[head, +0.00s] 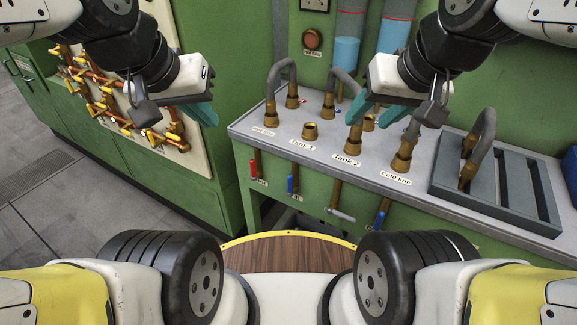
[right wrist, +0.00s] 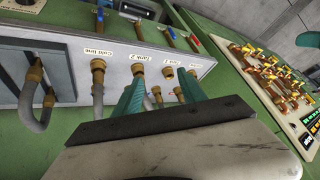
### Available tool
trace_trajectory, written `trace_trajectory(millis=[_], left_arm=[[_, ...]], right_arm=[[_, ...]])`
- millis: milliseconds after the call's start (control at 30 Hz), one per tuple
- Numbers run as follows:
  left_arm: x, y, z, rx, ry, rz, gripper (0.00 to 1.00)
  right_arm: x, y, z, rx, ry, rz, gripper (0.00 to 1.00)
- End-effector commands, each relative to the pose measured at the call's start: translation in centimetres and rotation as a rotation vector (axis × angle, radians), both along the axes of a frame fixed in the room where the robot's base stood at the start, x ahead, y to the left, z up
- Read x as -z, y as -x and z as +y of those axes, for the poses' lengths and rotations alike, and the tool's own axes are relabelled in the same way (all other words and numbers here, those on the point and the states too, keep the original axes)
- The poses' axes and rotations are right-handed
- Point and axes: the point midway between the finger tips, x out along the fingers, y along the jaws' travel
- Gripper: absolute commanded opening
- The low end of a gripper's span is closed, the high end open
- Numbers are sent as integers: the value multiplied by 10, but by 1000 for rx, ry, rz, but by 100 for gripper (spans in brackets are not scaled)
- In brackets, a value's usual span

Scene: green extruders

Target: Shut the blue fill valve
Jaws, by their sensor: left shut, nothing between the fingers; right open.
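Two blue valve handles hang below the front edge of the grey-topped bench: one under Tank 1 (head: 291,184), the other under Cold line (head: 380,219). Both point roughly downward; their small tags are too small to read, so I cannot tell which is the fill valve. Two blue handles also show in the right wrist view, one at the upper middle (right wrist: 170,33). My left gripper (head: 205,112) is shut and empty, left of the bench. My right gripper (head: 374,108) is open above the bench top near the Tank 2 fitting, apart from both handles.
A red handle (head: 253,169) and a sideways grey handle (head: 340,214) share the bench front. Grey hoses (head: 280,70) and brass fittings (head: 310,131) stand on top. A grey rack (head: 510,185) sits at right. A panel of brass pipes (head: 110,100) is at left.

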Motion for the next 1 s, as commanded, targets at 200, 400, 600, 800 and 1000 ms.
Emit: trace_trajectory(millis=[200,400,600,800,1000], left_arm=[[0,0,0,0,0,0,0],[0,0,0,0,0,0,0],[0,0,0,0,0,0,0],[0,0,0,0,0,0,0],[0,0,0,0,0,0,0]], right_arm=[[0,-7,3,-3,3,24,9],[6,-36,18,-11,29,131,0],[22,-75,45,-7,85,258,0],[48,-112,81,5,164,363,0],[86,-142,124,22,261,444,0]])
